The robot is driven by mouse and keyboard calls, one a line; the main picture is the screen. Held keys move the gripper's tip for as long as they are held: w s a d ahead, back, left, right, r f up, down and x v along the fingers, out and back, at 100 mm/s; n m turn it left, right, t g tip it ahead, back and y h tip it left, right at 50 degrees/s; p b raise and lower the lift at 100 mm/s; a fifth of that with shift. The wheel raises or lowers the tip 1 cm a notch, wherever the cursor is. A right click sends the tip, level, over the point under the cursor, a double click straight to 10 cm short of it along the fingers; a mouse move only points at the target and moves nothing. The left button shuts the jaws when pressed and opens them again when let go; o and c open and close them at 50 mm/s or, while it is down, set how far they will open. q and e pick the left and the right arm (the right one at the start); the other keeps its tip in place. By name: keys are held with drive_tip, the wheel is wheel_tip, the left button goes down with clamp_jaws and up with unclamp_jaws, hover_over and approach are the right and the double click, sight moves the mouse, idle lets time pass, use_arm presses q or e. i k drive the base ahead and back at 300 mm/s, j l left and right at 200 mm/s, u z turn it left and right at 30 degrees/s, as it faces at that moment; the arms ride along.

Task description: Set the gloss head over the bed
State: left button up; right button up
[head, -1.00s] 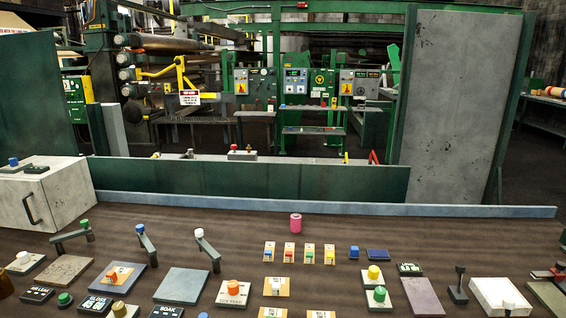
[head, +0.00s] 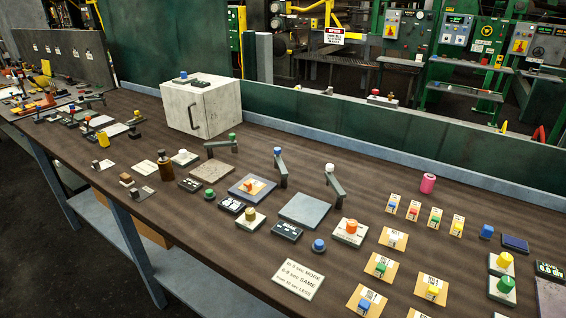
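In the head view, a black display that appears to read GLOSS (head: 231,205) lies in front of a blue-grey square pad (head: 240,193), likely the bed. A cream card with a small orange piece (head: 256,186) lies on this pad. A dark arm with a blue knob (head: 281,172), likely the gloss head, stands at the pad's right back side and appears to be beside it, not over it. Similar arms stand by neighbouring pads: one with a green knob (head: 221,146) to the left, one with a white knob (head: 334,185) to the right. Neither gripper is in view.
A white box (head: 201,108) with a handle stands behind the pads. A yellow-topped block (head: 250,218) and a SOAK display (head: 286,230) are near the pad. A brown bottle (head: 165,166) stands left. Wood shows bare along the bench front (head: 205,240).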

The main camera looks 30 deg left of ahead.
sight(278, 164)
drive_tip(key=i+j+z, duration=0.15)
drive_tip(key=j, duration=0.7)
drive_tip(key=j+z, duration=0.1)
drive_tip(key=j, duration=0.75)
